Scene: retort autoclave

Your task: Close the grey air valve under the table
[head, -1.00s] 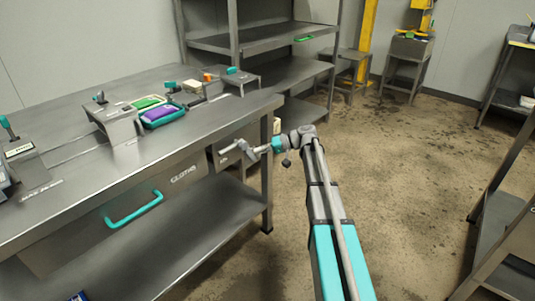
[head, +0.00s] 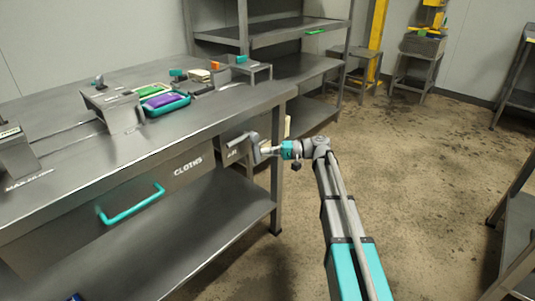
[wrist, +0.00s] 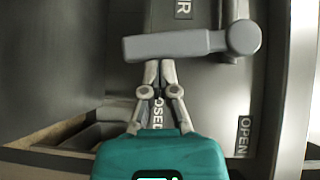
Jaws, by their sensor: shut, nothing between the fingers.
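The grey air valve lever (wrist: 180,44) lies crosswise in the wrist view, with its round end (wrist: 243,37) at the right. My gripper (wrist: 160,66) is shut and empty, its fingertips at the lower edge of the lever; whether they touch it I cannot tell. Behind are a label ending in "IR", an "OPEN" label (wrist: 243,136) and a "CLOSED" label partly hidden by my fingers. In the head view the valve lever (head: 254,147) shows small in front of its grey box (head: 233,150) under the table's right end, with my gripper (head: 265,151) at its right.
The steel table (head: 150,145) has a drawer marked "CLOTHS" (head: 190,165) with a teal handle (head: 131,205), and a lower shelf (head: 190,235). A table leg (head: 277,200) stands just below my gripper. The floor (head: 430,180) to the right is open.

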